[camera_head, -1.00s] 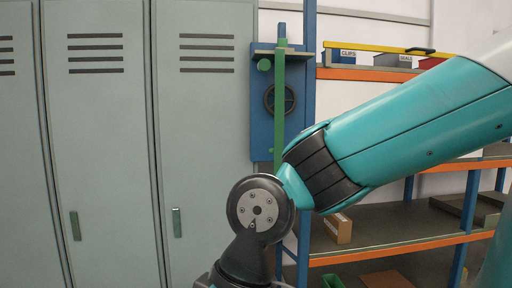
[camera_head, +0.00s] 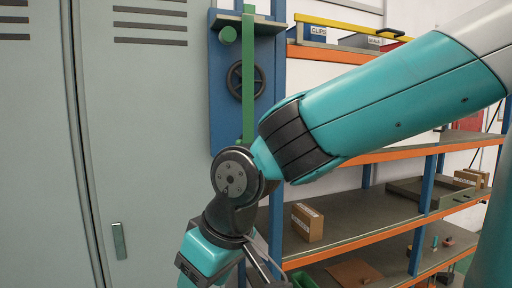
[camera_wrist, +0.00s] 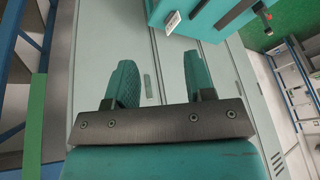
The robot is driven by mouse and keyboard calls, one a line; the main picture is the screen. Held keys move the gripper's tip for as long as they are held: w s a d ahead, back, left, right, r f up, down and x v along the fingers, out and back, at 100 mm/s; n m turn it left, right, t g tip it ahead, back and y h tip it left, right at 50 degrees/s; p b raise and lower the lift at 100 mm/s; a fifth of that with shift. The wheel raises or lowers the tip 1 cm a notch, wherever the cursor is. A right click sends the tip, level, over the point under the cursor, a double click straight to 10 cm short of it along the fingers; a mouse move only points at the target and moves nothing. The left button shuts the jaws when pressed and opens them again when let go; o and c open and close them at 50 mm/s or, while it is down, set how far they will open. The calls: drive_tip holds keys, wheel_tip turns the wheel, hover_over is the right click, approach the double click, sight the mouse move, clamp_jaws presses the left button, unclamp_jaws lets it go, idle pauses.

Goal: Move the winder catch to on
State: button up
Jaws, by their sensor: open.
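A blue panel (camera_head: 222,105) with a dark handwheel (camera_head: 246,82) stands between the lockers and the shelf rack. I cannot tell which part is the winder catch. My arm's wrist hides the bar's lower end. My gripper (camera_wrist: 158,75) is open and empty in the wrist view, its green fingers apart with grey locker doors behind them. A green upright strip (camera_wrist: 30,130) shows left of it.
Grey lockers (camera_head: 140,140) fill the left. The orange-edged shelf rack (camera_head: 360,220) on the right holds a cardboard box (camera_head: 307,222), a tray (camera_head: 415,190) and labelled bins (camera_head: 315,35) at the top. My arm crosses in front of the rack.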

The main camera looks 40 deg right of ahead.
drive_tip(key=w+d+r+m+t+h+b, duration=0.1)
drive_tip(key=w+d+m+t+h+b, duration=0.3)
drive_tip(key=w, duration=0.8)
drive_tip(key=m+t+h+b, duration=0.55)
drive_tip(key=m+h, duration=0.45)
drive_tip(key=h, duration=0.2)
approach(238, 141)
drive_tip(key=v, duration=0.4)
drive_tip(key=shift+g, duration=0.25)
drive_tip(key=p+x, duration=0.6)
drive_tip(key=x, duration=0.2)
drive_tip(key=p+x, duration=0.6)
drive_tip(key=x, duration=0.3)
drive_tip(key=shift+w+r, duration=0.1)
drive_tip(key=shift+r, duration=0.1)
drive_tip(key=shift+a, duration=0.1)
clamp_jaws()
